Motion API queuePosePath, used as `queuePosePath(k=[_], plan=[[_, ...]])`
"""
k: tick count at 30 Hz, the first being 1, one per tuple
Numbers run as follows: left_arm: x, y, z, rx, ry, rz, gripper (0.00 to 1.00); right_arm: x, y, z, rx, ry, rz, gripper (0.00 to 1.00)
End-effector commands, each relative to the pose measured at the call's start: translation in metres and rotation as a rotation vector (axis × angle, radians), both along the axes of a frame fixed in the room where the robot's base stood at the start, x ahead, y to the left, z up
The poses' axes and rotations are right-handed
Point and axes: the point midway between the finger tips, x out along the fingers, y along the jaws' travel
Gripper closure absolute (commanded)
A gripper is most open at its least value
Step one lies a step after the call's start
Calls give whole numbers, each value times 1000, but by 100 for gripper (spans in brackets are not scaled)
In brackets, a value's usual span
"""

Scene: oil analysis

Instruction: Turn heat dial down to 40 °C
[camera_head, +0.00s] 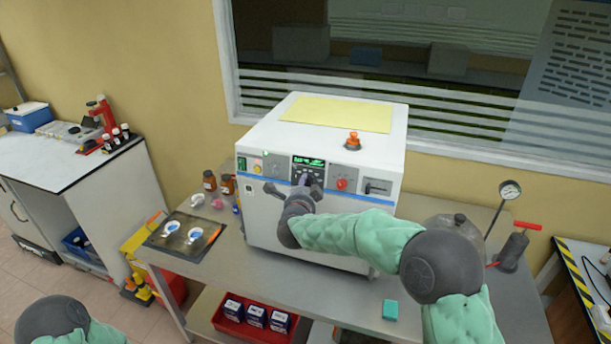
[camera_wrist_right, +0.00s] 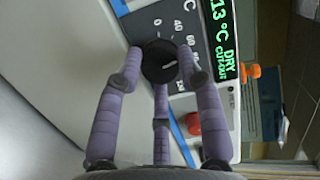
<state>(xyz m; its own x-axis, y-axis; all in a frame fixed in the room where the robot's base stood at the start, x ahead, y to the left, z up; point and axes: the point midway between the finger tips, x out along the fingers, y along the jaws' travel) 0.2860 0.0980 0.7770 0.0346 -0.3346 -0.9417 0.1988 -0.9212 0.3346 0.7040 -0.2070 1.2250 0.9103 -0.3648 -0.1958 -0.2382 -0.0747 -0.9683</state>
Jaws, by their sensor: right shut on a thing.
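The white oven-like instrument (camera_head: 290,215) stands on the metal bench, with a green display (camera_head: 308,161) on its front panel. My right gripper (camera_head: 306,184) is at the panel just below the display and hides the dial in the head view. In the right wrist view its purple fingers are closed around the black heat dial (camera_wrist_right: 158,62). The dial's white mark points right and slightly down. The scale shows 0, 40 and 80, with other numbers partly hidden; I cannot tell the exact setting. The display (camera_wrist_right: 222,45) shows "13 °C" and "DRY", cut off at the edge. My left gripper is out of view.
A red button (camera_head: 341,184) sits right of the dial. An orange-topped item (camera_head: 353,141) stands on the instrument. A dark tray with white dishes (camera_head: 187,237) and brown bottles (camera_head: 209,181) are left of it. A pressure gauge (camera_head: 510,190) stands to the right.

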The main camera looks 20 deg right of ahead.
Motion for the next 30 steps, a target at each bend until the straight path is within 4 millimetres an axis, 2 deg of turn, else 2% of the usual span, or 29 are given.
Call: queuePosePath(k=[1, 15, 21, 30], plan=[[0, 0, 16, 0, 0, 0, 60, 2, 2, 14, -39, 15, 15, 95], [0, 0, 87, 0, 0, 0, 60, 2, 2, 12, -369, 238, 99, 95], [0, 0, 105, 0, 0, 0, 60, 3, 3, 10, -460, 299, 123, 95], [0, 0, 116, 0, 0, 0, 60, 2, 3, 6, -526, 345, 141, 95]])
